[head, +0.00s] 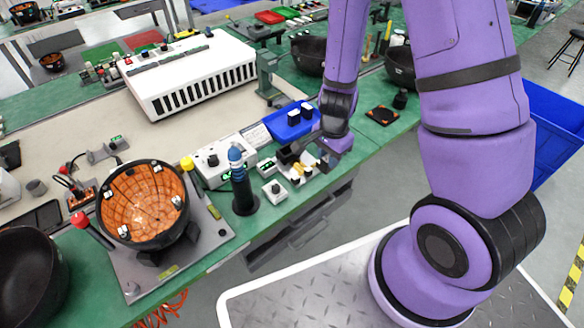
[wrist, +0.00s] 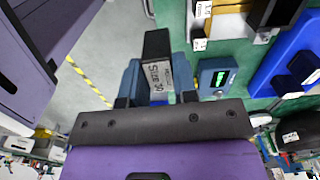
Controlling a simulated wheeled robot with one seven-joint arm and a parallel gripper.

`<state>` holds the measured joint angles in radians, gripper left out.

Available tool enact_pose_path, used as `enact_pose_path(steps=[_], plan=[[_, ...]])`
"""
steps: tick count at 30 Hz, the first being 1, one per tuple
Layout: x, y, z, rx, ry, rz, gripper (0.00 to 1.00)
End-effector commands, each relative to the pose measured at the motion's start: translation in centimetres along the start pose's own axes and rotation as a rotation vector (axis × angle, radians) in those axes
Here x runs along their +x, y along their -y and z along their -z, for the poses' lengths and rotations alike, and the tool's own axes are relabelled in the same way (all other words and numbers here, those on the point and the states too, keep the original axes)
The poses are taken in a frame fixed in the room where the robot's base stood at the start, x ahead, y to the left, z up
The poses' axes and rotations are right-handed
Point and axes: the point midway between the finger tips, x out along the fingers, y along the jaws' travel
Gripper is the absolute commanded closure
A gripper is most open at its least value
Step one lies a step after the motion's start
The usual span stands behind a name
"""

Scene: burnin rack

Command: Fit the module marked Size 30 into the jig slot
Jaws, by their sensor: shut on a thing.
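My gripper (head: 308,150) is shut on a dark, block-shaped module (wrist: 157,45). The module stands between the two blue-grey fingers in the wrist view, and its pale label reads Size 30, the digits a little unclear. In the head view the module (head: 288,154) is a dark shape at the fingers. A white and yellow fixture (head: 298,173), which looks like the jig, lies on the green bench just below the gripper. It also shows at the top of the wrist view (wrist: 230,24), apart from the module. I cannot make out its slot.
A blue tray (head: 291,124) with dark modules stands behind the gripper. A small display unit (head: 265,166) and a white button box (head: 274,192) are left of the fixture. The bench's front edge is close.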

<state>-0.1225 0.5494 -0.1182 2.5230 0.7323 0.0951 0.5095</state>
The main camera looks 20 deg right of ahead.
Motion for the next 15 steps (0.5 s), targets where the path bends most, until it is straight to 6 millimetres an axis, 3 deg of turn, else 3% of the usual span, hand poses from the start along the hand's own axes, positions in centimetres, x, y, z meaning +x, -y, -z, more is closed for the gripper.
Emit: enact_pose_path(steps=[3,7,15], plan=[[0.1,0.0,0.1,0.036,-0.002,-0.001,0.96],[0.3,1.4,-0.1,0.039,-0.003,-0.002,0.96],[0.8,6.9,-0.5,0.034,-0.003,-0.001,0.96]])
